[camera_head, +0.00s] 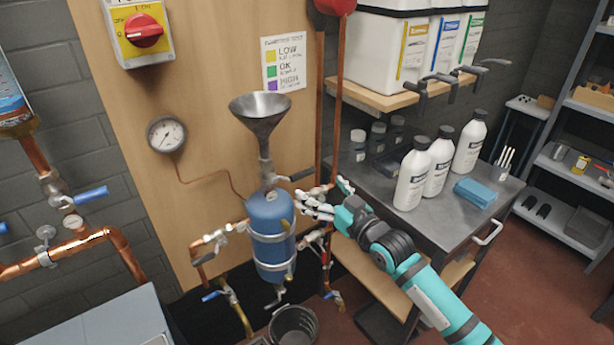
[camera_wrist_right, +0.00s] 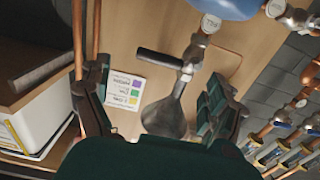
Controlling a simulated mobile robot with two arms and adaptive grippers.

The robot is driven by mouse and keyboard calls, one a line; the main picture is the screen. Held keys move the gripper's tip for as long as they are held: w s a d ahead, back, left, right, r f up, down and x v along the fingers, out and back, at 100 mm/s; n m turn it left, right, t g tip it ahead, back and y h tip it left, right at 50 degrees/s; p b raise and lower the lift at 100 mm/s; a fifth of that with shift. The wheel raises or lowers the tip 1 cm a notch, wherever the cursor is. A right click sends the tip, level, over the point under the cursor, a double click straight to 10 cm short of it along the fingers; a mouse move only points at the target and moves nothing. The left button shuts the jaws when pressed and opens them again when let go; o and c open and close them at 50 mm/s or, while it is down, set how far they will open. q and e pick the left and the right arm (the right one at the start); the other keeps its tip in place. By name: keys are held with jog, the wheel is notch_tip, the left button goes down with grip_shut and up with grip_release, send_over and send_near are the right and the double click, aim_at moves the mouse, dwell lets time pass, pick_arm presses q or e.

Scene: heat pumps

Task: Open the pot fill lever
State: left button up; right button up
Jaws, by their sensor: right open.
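The blue pot (camera_head: 271,240) is strapped upright to the wooden board, with a metal funnel (camera_head: 262,118) above it. Between them is a fill valve whose dark lever (camera_head: 297,175) sticks out to the right, roughly level. In the right wrist view, the picture is turned over: the black lever (camera_wrist_right: 160,59) runs left from the valve (camera_wrist_right: 191,56), with the funnel (camera_wrist_right: 168,117) below it. My right gripper (camera_head: 323,197) is open, just below and right of the lever. Its two dark fingers (camera_wrist_right: 153,98) stand wide apart with nothing held. My left gripper is out of view.
Copper pipes (camera_head: 338,90) run vertically close behind the right gripper. A metal bench (camera_head: 465,215) with white bottles (camera_head: 412,175) stands to the right. A pressure gauge (camera_head: 166,134) is at left on the board. A bucket (camera_head: 293,326) is on the floor below.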

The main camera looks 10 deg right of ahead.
aim_at(294, 176)
jog(key=x, duration=0.6)
jog(key=shift+c, duration=0.2)
